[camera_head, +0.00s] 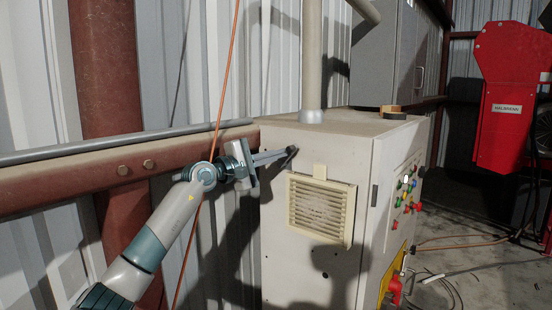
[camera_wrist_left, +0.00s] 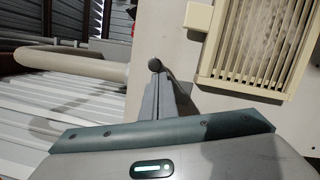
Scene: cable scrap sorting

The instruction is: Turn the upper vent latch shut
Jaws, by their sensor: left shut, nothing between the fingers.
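The cream louvred vent (camera_head: 322,208) is on the side of the pale cabinet. A small cream tab, which looks like the upper vent latch (camera_head: 320,171), stands upright at the top edge of its frame. It also shows in the wrist view (camera_wrist_left: 198,15), near the vent's upper left corner. My left gripper (camera_head: 289,151) reaches in from the left, with its fingers shut and empty. Its tips are above and left of the vent, apart from the tab. A dark round spot (camera_wrist_left: 155,65) shows at the fingertips; I cannot tell what it is. My right gripper is out of view.
A rusty red beam (camera_head: 75,178) and a grey pipe run behind my left arm. An orange cable (camera_head: 226,85) hangs close to my wrist. A pipe (camera_head: 312,60) rises from the cabinet top. Coloured buttons (camera_head: 406,190) are on the cabinet's right face. The space before the vent is clear.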

